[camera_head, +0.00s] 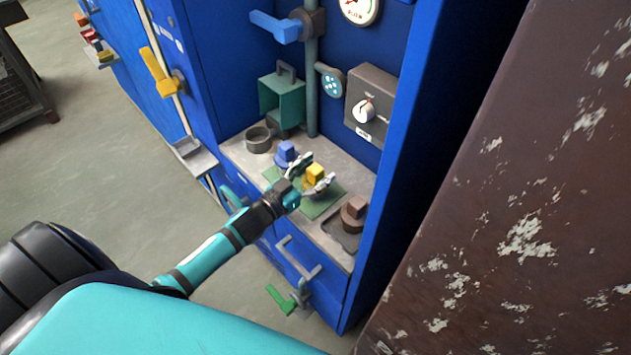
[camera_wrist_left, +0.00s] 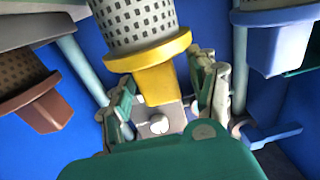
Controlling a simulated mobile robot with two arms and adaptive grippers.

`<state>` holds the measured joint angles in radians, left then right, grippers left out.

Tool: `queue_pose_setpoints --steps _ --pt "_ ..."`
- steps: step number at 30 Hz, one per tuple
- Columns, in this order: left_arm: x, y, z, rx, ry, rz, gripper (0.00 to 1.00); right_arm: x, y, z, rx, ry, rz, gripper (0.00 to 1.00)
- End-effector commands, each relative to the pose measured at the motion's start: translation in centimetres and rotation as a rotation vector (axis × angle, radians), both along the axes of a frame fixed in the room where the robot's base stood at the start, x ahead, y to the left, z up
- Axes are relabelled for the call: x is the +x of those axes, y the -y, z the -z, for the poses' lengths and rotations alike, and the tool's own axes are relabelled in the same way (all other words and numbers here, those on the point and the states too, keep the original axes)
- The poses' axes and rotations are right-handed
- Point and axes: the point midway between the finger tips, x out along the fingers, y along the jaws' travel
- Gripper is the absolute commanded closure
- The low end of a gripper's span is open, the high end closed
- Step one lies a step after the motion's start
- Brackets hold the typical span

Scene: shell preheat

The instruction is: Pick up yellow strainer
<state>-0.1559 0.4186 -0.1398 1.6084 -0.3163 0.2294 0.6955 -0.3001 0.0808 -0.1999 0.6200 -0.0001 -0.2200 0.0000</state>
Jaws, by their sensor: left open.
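The yellow strainer (camera_head: 315,172) stands on a green mat (camera_head: 312,210) on the blue cabinet's grey counter. In the left wrist view, its yellow block handle and flange (camera_wrist_left: 158,83) show with a grey perforated basket (camera_wrist_left: 135,22); that picture looks upside down. My left gripper (camera_head: 309,175) is open, with one finger on each side of the yellow handle. The wrist view shows the left gripper (camera_wrist_left: 168,98) with the handle between its fingers and gaps beside it. My right gripper is not in view.
A blue strainer (camera_head: 286,152) stands close behind, and a brown one (camera_head: 354,210) sits at the right on a dark tray. A grey ring cup (camera_head: 258,139), green box (camera_head: 283,97) and vertical pipe (camera_head: 311,85) stand behind. The cabinet's side wall (camera_head: 395,120) bounds the right.

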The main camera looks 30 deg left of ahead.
Motion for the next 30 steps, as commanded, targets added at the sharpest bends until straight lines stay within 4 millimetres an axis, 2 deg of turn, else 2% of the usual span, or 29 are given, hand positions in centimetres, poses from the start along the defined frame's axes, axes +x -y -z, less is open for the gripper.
queue_pose_setpoints --steps 6,18,20,30 --pt "0.03 0.02 0.02 0.0 0.0 0.0 0.42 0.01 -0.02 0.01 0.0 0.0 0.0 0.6" --pt "0.0 0.0 0.01 0.0 0.0 0.0 0.94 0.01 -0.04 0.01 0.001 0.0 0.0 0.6" --pt "0.0 0.0 0.0 0.0 0.0 0.0 1.0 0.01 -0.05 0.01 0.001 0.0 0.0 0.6" --pt "0.02 0.0 -0.4 0.001 0.001 0.0 1.0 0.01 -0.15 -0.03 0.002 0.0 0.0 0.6"
